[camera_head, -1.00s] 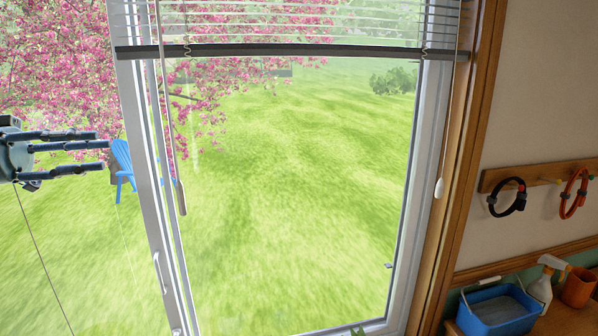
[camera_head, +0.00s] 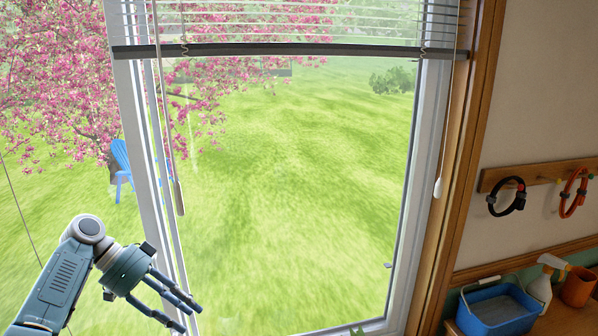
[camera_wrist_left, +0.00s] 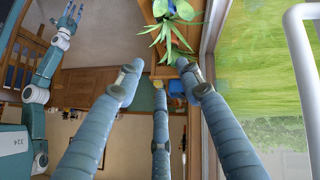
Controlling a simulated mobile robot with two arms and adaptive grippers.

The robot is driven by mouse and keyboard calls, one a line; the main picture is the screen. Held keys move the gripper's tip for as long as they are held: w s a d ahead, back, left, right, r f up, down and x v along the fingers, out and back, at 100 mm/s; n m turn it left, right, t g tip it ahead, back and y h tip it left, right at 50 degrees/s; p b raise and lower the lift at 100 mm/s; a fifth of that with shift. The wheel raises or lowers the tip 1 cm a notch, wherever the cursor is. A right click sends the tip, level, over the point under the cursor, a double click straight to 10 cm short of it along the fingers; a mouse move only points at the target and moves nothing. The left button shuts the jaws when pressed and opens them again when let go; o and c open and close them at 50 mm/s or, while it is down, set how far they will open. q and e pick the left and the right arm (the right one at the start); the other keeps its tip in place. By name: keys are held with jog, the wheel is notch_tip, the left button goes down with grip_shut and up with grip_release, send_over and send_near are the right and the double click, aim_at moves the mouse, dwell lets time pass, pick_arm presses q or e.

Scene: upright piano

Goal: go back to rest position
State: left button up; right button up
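My left gripper (camera_head: 190,318) is at the lower left of the head view, in front of the window frame. Its blue-grey arm comes up from the bottom left corner and its fingers point down and right. In the left wrist view the fingers of the left gripper (camera_wrist_left: 160,76) are spread apart with nothing between them. My right gripper (camera_wrist_left: 70,17) shows small at the top left of that view, with its fingers apart and empty. It is not in the head view.
A window (camera_head: 150,200) with a raised blind (camera_head: 280,50) fills the middle of the head view. At the right are a peg rail (camera_head: 540,175), a blue basket (camera_head: 497,310), a spray bottle (camera_head: 541,290) and an orange pot (camera_head: 577,287). A green plant (camera_wrist_left: 172,28) shows in the left wrist view.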

pick_arm(q)
jog(key=s+d+f+n+y, duration=0.2)
jog(key=s+d+f+y, duration=0.15)
jog(key=s+f, duration=0.7)
jog(key=s+d+f+n+y, duration=0.15)
jog(key=s+d+f, duration=0.5)
jog(key=f, duration=0.75)
jog(key=s+a+r+n+t+y, duration=0.2)
jog(key=s+n, duration=0.1)
jog(key=s, duration=0.6)
jog(key=s+a+r+n+t+y, duration=0.2)
jog(key=s+r+n, duration=0.1)
jog(key=s, duration=0.5)
notch_tip(320, 180, down, 25)
jog(key=s+g, duration=0.1)
jog(key=g, duration=0.1)
jog(key=s+a+f, duration=0.1)
jog(key=s+f, duration=0.8)
jog(key=s+a+f+g, duration=0.1)
jog(key=s+a+f, duration=0.1)
jog(key=s+f, duration=0.6)
jog(key=shift+s+a+f+m, duration=0.25)
jog(key=shift+s+f+m, duration=0.2)
jog(key=shift+s, duration=0.2)
